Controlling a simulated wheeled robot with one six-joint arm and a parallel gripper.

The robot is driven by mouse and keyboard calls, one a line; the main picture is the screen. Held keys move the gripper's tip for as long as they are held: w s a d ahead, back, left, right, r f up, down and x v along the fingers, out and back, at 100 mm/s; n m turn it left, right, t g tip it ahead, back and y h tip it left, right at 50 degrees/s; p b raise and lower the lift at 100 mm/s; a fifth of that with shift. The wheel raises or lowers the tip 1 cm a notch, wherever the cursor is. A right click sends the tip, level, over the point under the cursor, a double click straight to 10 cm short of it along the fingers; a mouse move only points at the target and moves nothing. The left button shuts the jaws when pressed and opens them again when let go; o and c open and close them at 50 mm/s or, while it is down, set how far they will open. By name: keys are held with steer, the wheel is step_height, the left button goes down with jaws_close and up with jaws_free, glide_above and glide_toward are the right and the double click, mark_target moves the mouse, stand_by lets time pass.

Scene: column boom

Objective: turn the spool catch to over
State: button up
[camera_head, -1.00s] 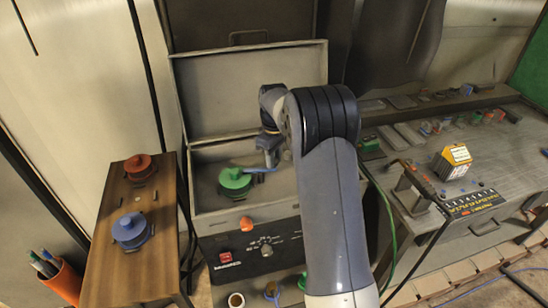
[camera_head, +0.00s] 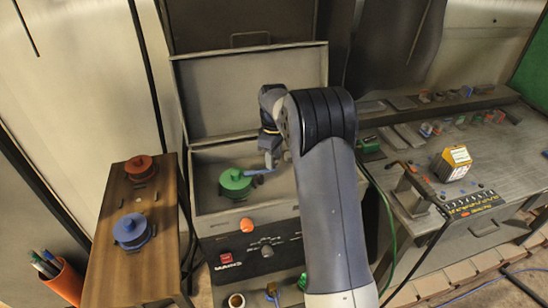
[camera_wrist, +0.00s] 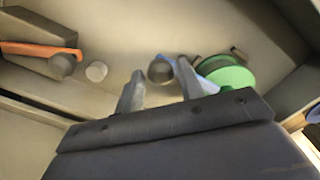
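A green spool (camera_head: 235,184) sits in the open grey case, with a blue lever (camera_head: 262,172) reaching right from it. In the wrist view the green spool (camera_wrist: 226,76) is at the right, and the blue lever (camera_wrist: 168,60) runs left from it, partly hidden by a finger. A dark round knob (camera_wrist: 160,70) shows at the lever's end, between the fingertips. My gripper (camera_head: 270,160) hangs over the lever's free end. In the wrist view its fingers (camera_wrist: 160,86) are apart, with gaps beside the knob; I see no grip on it.
An orange lever (camera_wrist: 40,49) with a dark knob and a pale round peg (camera_wrist: 96,71) lie left in the wrist view. The case lid (camera_head: 250,90) stands open behind. A wooden stand (camera_head: 130,260) with red and blue spools is left; a cluttered bench (camera_head: 480,225) is right.

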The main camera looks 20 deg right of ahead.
steer(key=shift+o, duration=1.1)
steer(key=shift+r, duration=0.1)
step_height(320, 180, up, 11)
steer(key=b, duration=0.1)
steer(key=shift+f, duration=0.2)
step_height(320, 180, down, 11)
steer(key=shift+p, duration=0.45)
steer(key=shift+s, duration=0.1)
